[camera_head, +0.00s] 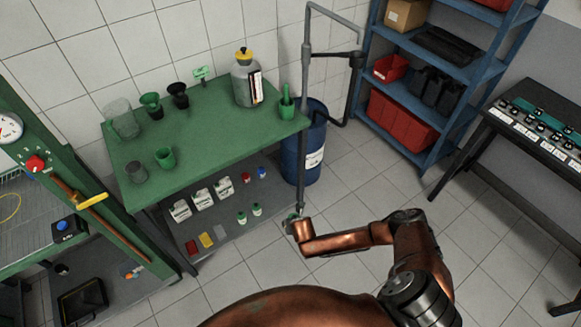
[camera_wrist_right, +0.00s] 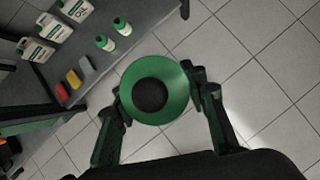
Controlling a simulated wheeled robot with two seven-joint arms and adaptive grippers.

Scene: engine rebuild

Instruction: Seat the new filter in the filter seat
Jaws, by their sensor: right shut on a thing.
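My right gripper (camera_wrist_right: 160,95) is shut on a round green thing with a dark round centre (camera_wrist_right: 176,73), one finger on each side of it. I cannot tell for sure whether this is the new filter. In the head view my right gripper (camera_head: 293,224) is small and low, in front of the green table's right leg, with a bit of green at its tip. The held thing is over the tiled floor in the wrist view. I cannot make out the filter seat in either view. My left gripper is not in view.
The green table (camera_head: 215,150) carries funnels, cups and a grey canister (camera_head: 245,80); its lower shelf (camera_head: 270,228) holds several white bottles. A blue drum (camera_head: 302,165) stands beside it. A blue rack (camera_head: 460,75) and dark bench (camera_head: 530,105) stand right. The floor between is clear.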

